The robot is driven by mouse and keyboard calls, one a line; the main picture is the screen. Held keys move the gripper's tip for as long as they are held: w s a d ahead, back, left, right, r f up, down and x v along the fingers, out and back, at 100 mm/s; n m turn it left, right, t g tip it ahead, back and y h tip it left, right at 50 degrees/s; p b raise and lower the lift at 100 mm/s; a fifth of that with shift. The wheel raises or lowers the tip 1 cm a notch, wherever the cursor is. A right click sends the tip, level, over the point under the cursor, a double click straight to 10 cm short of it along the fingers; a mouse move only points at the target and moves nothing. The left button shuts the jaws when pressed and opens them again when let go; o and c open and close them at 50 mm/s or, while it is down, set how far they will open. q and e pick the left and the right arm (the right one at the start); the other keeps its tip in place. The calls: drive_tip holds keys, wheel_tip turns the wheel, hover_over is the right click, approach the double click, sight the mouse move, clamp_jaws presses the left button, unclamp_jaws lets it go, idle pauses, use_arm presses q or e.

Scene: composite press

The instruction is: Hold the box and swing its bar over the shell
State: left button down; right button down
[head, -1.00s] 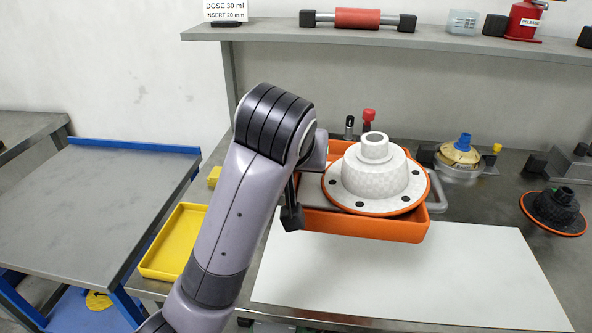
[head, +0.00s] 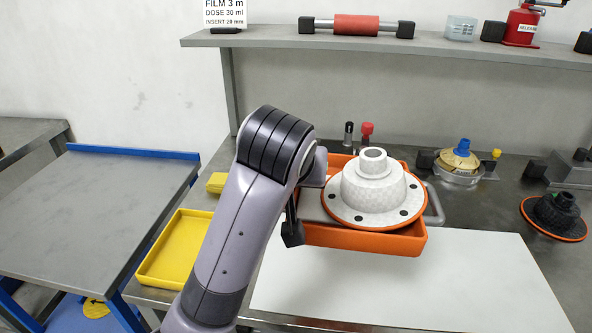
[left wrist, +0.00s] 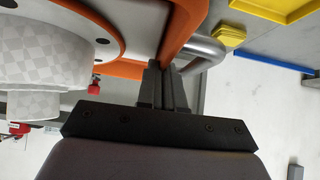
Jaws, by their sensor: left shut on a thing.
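The box is an open orange tray (head: 375,241) at the middle of the bench in the head view. The shell, a white stepped dome with an orange-rimmed flange (head: 372,188), sits over it and hides most of its inside. A grey metal bar (head: 435,205) shows as a loop at the box's right end. My left gripper (head: 291,232) is at the box's left end. In the left wrist view its fingers (left wrist: 167,82) are shut on the orange wall (left wrist: 181,32), with a silver tube (left wrist: 205,50) close beside it. I cannot tell whether the box touches the bench. My right gripper is out of view.
A white sheet (head: 420,285) lies clear in front. A yellow tray (head: 172,250) is left of my arm. A clear bowl with a blue knob (head: 460,162) and a dark flanged piece (head: 556,215) stand at right. A shelf (head: 450,57) runs behind.

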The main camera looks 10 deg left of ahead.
use_arm(q)
drive_tip(key=shift+f+b, duration=2.7)
drive_tip(key=shift+f, duration=4.15)
drive_tip(key=shift+s+d+f+b, duration=0.15)
drive_tip(key=shift+f+b, duration=0.55)
drive_tip(key=shift+f, duration=1.45)
drive_tip(key=shift+f, duration=0.15)
drive_tip(key=c, duration=1.2)
unclamp_jaws()
